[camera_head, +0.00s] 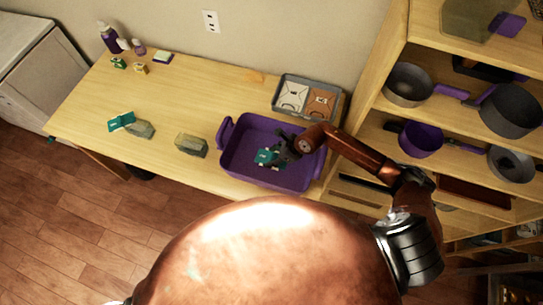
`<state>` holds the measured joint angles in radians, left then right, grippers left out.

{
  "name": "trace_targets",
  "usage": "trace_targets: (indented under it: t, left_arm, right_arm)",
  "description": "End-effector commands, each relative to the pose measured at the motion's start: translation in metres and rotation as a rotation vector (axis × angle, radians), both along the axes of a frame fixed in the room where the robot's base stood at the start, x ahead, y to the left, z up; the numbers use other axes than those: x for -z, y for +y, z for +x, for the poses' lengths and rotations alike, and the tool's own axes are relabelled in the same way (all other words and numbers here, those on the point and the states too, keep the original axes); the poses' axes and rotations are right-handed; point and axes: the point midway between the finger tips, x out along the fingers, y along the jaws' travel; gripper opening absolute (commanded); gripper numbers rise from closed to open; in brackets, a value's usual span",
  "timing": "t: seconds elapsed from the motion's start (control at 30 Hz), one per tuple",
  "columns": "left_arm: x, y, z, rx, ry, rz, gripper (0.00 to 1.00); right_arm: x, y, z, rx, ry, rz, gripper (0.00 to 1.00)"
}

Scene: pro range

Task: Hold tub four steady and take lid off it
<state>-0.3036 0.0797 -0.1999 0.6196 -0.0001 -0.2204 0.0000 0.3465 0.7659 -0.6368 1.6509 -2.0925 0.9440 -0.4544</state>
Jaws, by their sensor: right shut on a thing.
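Two small grey-green tubs stand on the wooden table. One tub (191,145) is left of the purple basket, and no teal lid shows on it. The other tub (140,130) is farther left, with a teal lid (121,121) at its upper left; I cannot tell whether they touch. No number is readable, so I cannot tell which is tub four. My right gripper (273,154) reaches over the purple basket (240,170) and is shut on a teal piece (264,157) that looks like a lid. The fingers partly hide it. My left gripper is out of view.
A grey tray (335,105) with two boxes sits behind the basket. Purple bottles (108,38) and small items stand at the table's far left. A shelf (385,108) with pots and pans rises at the right. The table's middle is mostly clear.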

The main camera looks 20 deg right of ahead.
Motion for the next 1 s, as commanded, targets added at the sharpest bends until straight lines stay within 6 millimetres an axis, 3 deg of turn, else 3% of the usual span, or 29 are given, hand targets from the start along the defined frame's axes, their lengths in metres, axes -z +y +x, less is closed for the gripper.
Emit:
trace_targets:
  t: [0.17,0.2,0.4,0.77,1.0]
  left_arm:
    - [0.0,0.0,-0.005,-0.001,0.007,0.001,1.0]
    - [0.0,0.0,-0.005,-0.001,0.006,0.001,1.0]
    - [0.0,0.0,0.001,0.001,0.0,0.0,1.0]
    - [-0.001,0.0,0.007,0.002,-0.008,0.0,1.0]
    - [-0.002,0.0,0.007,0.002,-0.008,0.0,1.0]
  right_arm:
    - [0.0,0.0,0.0,0.0,-0.001,-0.001,0.19]
    - [0.0,0.0,0.0,0.0,-0.001,-0.001,0.51]
    - [0.0,0.0,0.0,0.0,-0.001,-0.001,0.65]
    - [-0.003,-0.003,-0.001,0.0,-0.002,-0.001,0.66]
    - [-0.035,-0.021,-0.012,0.0,-0.004,-0.004,0.66]
